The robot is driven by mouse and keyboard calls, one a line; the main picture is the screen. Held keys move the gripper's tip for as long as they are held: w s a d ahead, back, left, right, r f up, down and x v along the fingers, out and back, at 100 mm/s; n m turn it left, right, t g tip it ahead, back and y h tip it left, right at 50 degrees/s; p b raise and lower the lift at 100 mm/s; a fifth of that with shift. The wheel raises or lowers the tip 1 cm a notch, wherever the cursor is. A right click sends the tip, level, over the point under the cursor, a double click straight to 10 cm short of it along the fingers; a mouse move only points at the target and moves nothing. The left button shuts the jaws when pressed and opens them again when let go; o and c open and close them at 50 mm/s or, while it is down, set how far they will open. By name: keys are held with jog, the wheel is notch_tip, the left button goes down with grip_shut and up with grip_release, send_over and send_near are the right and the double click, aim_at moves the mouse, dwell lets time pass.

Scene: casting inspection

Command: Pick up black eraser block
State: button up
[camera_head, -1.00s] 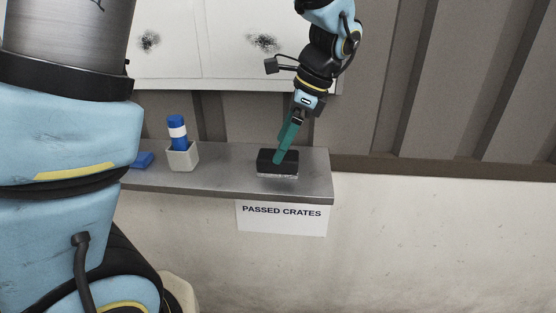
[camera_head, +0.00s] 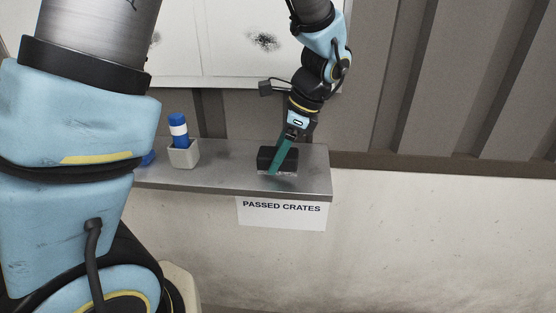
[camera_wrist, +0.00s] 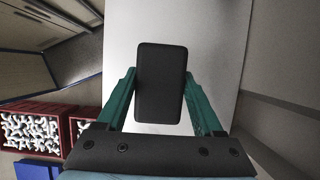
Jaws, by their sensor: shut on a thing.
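The black eraser block (camera_head: 264,161) is at the right end of the grey metal shelf (camera_head: 215,178). In the wrist view the black eraser block (camera_wrist: 160,82) is a dark rounded rectangle between the two green fingers. My gripper (camera_head: 276,168) reaches down from above with its fingers on the block; it also shows in the wrist view (camera_wrist: 160,95), closed on both long sides of it. I cannot tell whether the block still touches the shelf. One finger hides part of the block in the head view.
A light grey holder (camera_head: 184,154) with a blue and white bottle (camera_head: 178,130) stands left on the shelf. A blue item (camera_head: 148,158) is partly hidden by my arm. A "PASSED CRATES" sign (camera_head: 282,213) hangs at the front edge. Red crates (camera_wrist: 32,130) show in the wrist view.

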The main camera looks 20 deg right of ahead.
jog(key=c, duration=0.8)
jog(key=shift+r, duration=0.1)
